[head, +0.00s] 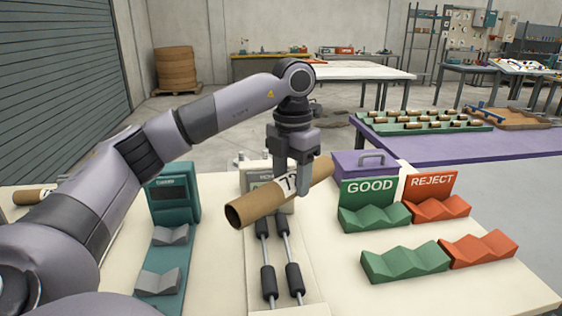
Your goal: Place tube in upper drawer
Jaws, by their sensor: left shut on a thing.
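A brown cardboard tube (254,208) with a white label bearing dark figures is in my left gripper (291,186). The gripper points down and is shut on the tube near its middle. The tube is held above the table, over a pair of dark rods with rollers (268,281); its open end faces the lower left. No drawer can be made out for sure. A purple box with a handle (365,163) stands behind the green GOOD sign (369,190). My right gripper is not in view.
Green cradles (405,263) and orange cradles (478,249) stand at the right, by the REJECT sign (432,184). A teal device (173,198) with grey V-blocks stands left. Another tube (33,195) lies far left. A purple table (450,146) holds a green tray of tubes (420,123).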

